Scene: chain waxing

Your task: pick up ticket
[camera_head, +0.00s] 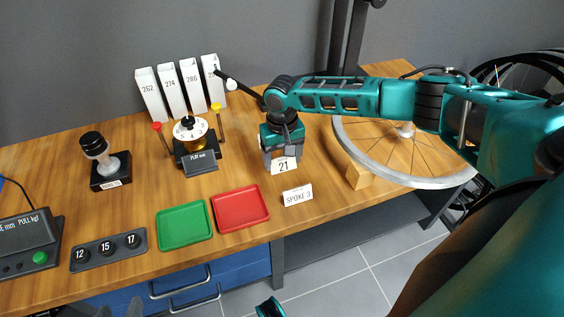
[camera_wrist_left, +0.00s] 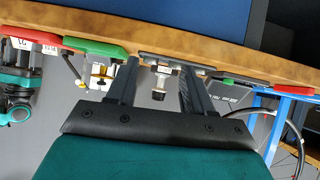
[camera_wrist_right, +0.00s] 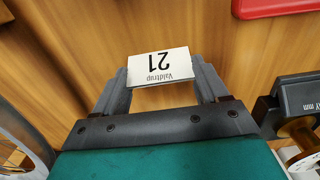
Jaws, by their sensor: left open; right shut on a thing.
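The ticket (camera_head: 284,165) is a small white card marked 21. It also shows in the right wrist view (camera_wrist_right: 158,66), upside down, with "Valdtrup" above the number. My right gripper (camera_head: 281,156) is shut on it, with the card between the fingertips over the wooden bench. Whether the card touches the bench, I cannot tell. My left gripper (camera_wrist_left: 158,78) is open and empty near the bench's front edge. Only its dark fingertips show at the bottom of the head view (camera_head: 120,311).
A red tray (camera_head: 241,209) and green tray (camera_head: 184,225) lie left of the ticket. A SPOKE 3 card (camera_head: 298,197) stands in front. The spoked wheel (camera_head: 443,181) and wooden block (camera_head: 358,176) are right. The dial gauge (camera_head: 190,128) and white numbered boxes (camera_head: 170,87) stand behind.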

